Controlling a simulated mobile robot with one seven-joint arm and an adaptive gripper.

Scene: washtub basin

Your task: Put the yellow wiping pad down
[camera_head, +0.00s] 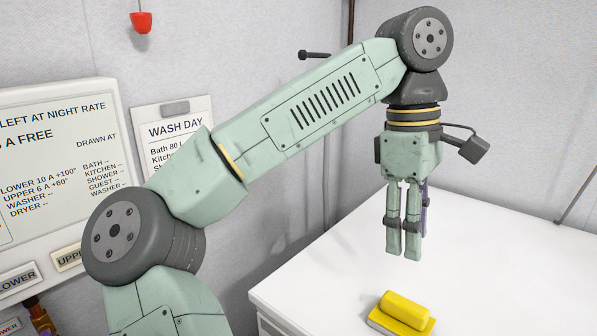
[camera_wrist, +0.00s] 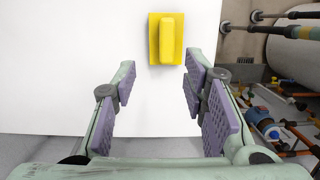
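The yellow wiping pad (camera_head: 405,302) lies flat on the white top (camera_head: 480,265), near its front edge in the head view. It has a flat base with a rounded raised grip. My gripper (camera_head: 405,250) hangs fingers down above the white top, apart from the pad. In the wrist view my gripper (camera_wrist: 160,80) is open, with nothing between its purple finger pads. The yellow wiping pad (camera_wrist: 167,39) shows whole there, beyond the fingertips and roughly in line with the space between them.
A sign board (camera_head: 55,165) and a "WASH DAY" notice (camera_head: 175,130) are on the wall at the left. Pipes (camera_wrist: 285,130) and a large pale cylinder (camera_wrist: 298,52) are beyond the top's edge in the wrist view. The white top around the pad is clear.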

